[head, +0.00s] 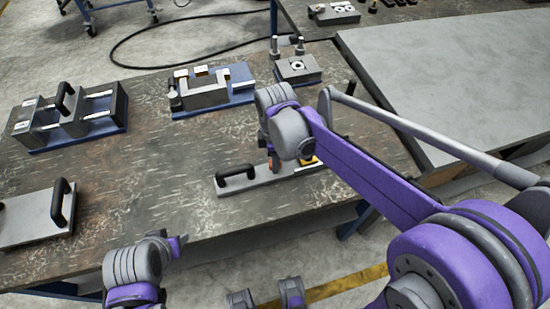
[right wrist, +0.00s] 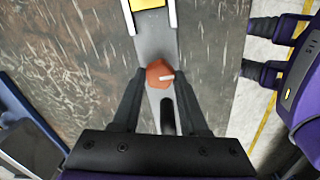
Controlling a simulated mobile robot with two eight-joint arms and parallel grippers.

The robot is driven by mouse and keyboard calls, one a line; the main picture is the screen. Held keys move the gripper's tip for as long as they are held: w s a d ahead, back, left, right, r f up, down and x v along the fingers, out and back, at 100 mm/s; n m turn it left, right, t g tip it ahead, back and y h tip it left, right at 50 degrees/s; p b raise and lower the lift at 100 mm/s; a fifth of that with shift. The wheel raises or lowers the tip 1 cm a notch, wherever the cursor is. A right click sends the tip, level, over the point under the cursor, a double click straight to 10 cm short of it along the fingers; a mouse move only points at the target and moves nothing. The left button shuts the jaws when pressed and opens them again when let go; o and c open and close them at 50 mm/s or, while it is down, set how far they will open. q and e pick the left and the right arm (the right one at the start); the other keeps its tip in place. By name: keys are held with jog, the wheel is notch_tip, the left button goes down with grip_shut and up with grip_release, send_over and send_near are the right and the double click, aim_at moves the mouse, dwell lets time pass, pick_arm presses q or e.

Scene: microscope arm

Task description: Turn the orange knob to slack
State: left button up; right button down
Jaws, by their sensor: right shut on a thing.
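In the head view the plate (head: 262,185) lies near the table's front edge, and my right arm hides much of the knob.
A black handle (head: 236,172) stands on the plate's left end, and a yellow part (right wrist: 148,4) lies between light rails beyond the knob. Other fixtures stand on the table: a handled plate (head: 35,217), a handled block (head: 68,115) and a clamp (head: 212,88). The table between them is clear.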

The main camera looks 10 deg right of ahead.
jog(key=shift+c, duration=2.1)
grip_release()
jog(key=shift+r, duration=0.1)
notch_tip(320, 180, up, 11)
jog(key=p, duration=0.1)
jog(key=shift+f, duration=0.2)
